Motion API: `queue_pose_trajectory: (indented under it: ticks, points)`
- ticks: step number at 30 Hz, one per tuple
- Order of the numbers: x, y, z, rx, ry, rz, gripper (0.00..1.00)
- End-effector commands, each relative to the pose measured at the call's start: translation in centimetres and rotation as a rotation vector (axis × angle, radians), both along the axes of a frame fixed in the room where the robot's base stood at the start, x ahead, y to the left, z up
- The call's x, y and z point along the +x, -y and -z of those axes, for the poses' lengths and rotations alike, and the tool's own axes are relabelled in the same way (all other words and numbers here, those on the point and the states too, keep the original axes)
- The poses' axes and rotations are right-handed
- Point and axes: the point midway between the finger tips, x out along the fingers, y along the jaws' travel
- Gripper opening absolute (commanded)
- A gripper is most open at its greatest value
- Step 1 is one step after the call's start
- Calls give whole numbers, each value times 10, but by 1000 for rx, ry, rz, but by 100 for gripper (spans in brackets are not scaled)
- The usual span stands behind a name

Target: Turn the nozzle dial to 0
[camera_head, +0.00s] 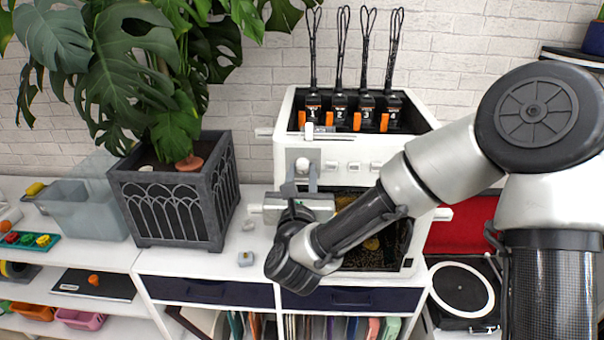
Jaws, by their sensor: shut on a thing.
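The white machine (352,154) stands on the cabinet, with several black units numbered from 1 on its top. A pale round dial (302,165) sits at the left end of its front panel; I take it to be the nozzle dial. My gripper (301,181) reaches up to this dial from below and is shut on it. The fingers and wrist hide the dial's lower part. Its markings and the number it points to are too small to read.
A plant in a dark grey planter (172,197) stands close on the left. A small grey block (246,259) lies on the white cabinet top. A black turntable (462,291) is at lower right.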

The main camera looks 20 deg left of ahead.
Motion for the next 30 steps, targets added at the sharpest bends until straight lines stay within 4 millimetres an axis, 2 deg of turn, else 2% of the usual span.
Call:
queue_pose_trajectory:
  ticks: [2,14,30]
  points:
    - [0,0,0,0,0,1,3]
    - [0,0,2,-81,22,1,3]
    - [0,0,3,-532,133,1,3]
